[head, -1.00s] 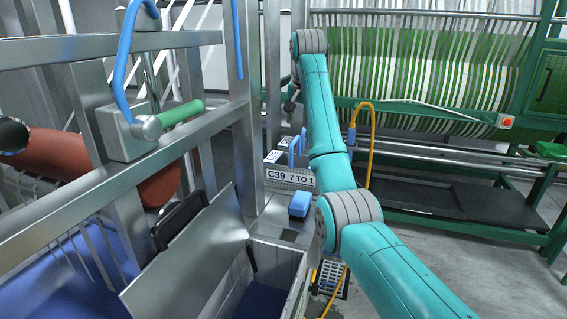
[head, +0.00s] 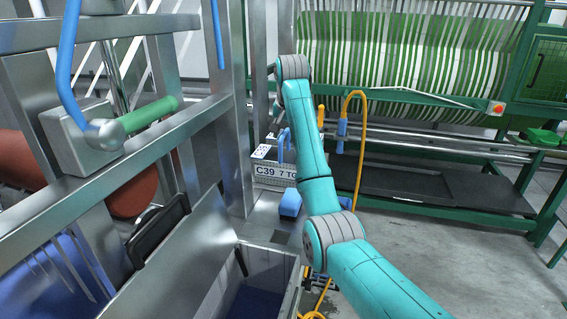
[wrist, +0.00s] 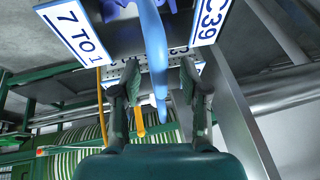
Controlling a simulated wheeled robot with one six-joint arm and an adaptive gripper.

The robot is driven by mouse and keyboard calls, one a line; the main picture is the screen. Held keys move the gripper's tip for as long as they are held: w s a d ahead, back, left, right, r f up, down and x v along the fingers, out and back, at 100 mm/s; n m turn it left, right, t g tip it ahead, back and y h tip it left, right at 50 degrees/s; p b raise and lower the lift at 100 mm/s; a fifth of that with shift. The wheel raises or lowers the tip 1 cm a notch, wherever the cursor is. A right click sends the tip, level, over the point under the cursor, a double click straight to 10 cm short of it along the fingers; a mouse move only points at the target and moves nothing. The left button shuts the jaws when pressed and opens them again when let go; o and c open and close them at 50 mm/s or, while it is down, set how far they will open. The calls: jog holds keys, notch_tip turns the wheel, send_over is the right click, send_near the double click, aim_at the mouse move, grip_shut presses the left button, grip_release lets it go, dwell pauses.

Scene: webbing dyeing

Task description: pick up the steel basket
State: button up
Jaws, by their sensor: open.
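The steel basket (head: 273,171) stands on a steel ledge left of my arm in the head view, its front plate reading C39 and 7 TO. A blue handle (head: 282,146) rises above it. In the wrist view the basket (wrist: 117,72) is close ahead, with plates reading 7 TO 1 and C39 at its sides. My gripper (wrist: 157,80) is open and empty, one finger on each side of the blue handle (wrist: 156,50) in the picture. I cannot tell whether they touch it. My arm hides most of the gripper in the head view.
A blue block (head: 290,203) sits in front of the basket. An open steel tank (head: 262,290) and a tilted steel lid (head: 175,265) are nearer. A steel frame (head: 110,185) stands left. A yellow hose (head: 360,140) hangs right of my arm. Floor is clear at right.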

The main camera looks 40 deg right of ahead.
jog(key=shift+w+f, duration=0.1)
jog(key=shift+f, duration=0.15)
grip_shut()
jog(key=shift+r, duration=0.1)
notch_tip(320, 180, up, 10)
jog(key=shift+f, duration=0.1)
dwell(0.5)
